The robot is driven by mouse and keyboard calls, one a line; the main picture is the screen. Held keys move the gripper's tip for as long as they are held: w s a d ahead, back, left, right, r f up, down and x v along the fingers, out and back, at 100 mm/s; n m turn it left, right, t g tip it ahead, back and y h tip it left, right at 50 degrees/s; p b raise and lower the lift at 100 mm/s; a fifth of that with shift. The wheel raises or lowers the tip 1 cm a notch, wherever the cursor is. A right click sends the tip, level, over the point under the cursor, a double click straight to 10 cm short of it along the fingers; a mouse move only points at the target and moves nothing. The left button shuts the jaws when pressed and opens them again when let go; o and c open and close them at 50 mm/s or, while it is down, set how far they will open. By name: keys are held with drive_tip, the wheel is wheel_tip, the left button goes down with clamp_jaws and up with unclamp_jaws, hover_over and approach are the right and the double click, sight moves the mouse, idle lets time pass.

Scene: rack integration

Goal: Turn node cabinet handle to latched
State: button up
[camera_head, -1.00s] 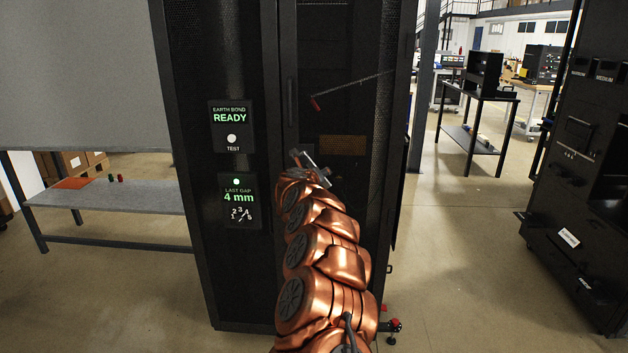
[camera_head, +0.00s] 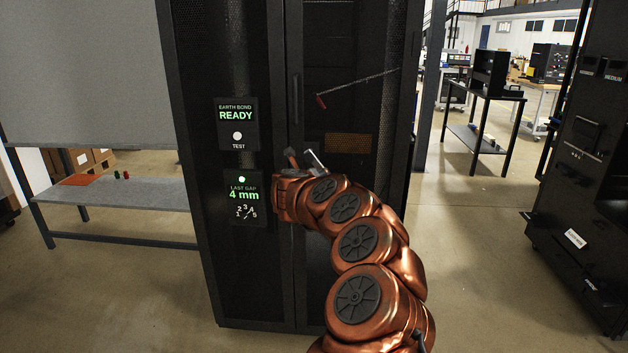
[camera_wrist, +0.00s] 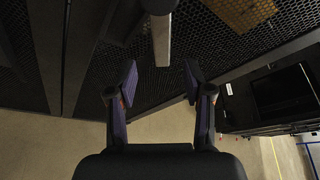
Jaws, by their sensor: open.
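The node cabinet (camera_head: 240,290) is a tall black rack with a mesh door (camera_head: 350,90). Its handle seems to be a short silver bar (camera_head: 316,160) on the door front, tilted in the head view, its lower part close to my gripper (camera_head: 293,160). In the wrist view, the silver bar (camera_wrist: 162,40) hangs from a dark end at the top edge. It lies between the lines of my two open fingers (camera_wrist: 160,82), with a visible gap on both sides. I cannot tell the depth between bar and fingertips. My wrist hides part of the door in the head view.
A dark vertical pull (camera_head: 296,98) runs along the door edge. A thin rod with a red end (camera_head: 321,101) crosses the door above. A panel reads READY (camera_head: 236,122), another 4 mm (camera_head: 244,200). A bench (camera_head: 110,198) stands left, a black rack (camera_head: 580,180) right.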

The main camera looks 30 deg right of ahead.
drive_tip(key=shift+v, duration=2)
